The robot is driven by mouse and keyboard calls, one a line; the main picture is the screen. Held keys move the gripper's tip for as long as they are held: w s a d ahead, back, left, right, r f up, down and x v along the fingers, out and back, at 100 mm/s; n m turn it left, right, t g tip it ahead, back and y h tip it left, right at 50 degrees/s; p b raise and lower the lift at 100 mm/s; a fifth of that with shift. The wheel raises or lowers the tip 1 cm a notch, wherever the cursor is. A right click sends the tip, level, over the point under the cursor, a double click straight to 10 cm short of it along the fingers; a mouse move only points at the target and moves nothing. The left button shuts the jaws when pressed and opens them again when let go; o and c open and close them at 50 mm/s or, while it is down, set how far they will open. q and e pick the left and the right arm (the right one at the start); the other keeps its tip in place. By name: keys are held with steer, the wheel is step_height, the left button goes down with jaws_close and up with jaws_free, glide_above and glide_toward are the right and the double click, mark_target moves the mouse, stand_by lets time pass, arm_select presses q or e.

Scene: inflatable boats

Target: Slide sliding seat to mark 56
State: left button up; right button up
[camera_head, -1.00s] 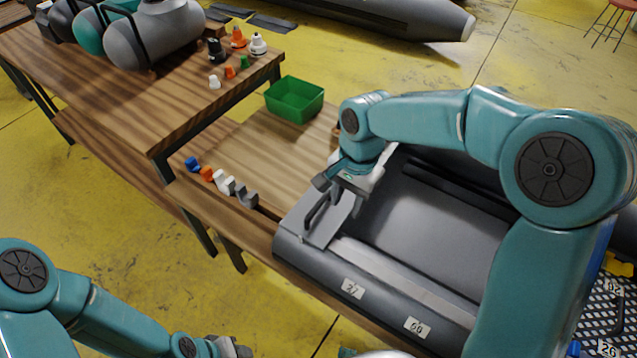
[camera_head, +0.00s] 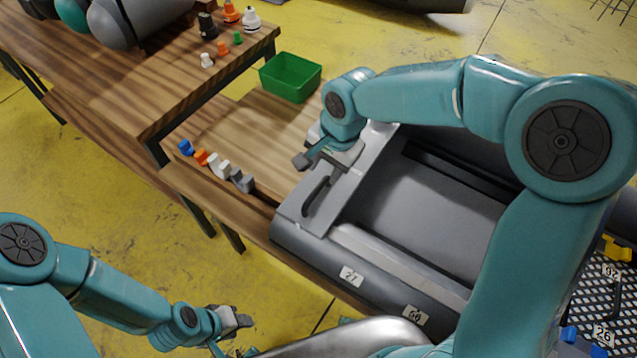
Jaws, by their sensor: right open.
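The sliding seat (camera_head: 345,190) is a light grey board with a dark handle (camera_head: 316,194). It lies across the left end of the grey inflatable boat (camera_head: 300,238). A white label (camera_head: 351,277) on the boat's near tube seems to read 27. A second label (camera_head: 414,315) to its right looks like 60, but is hard to read. My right gripper (camera_head: 318,158) is open and empty, over the seat's far part, just beyond the handle and apart from it. My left gripper (camera_head: 240,321) is low at the left, away from the boat; its jaw opening is unclear.
A green bin (camera_head: 290,77) stands on the wooden bench behind the boat. Several small valve-like pieces (camera_head: 218,165) line the bench edge left of the boat. A higher table (camera_head: 150,95) holds more pieces. A perforated dark panel (camera_head: 605,290) with numbered labels is at right.

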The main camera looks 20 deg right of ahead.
mark_target(317, 190)
steer(key=f, duration=0.5)
steer(key=w+a+f, duration=0.1)
steer(key=f, duration=0.2)
steer(key=shift+w+a+f, duration=0.1)
steer(key=shift+f, duration=0.2)
steer(key=shift+w, duration=0.1)
jaws_close()
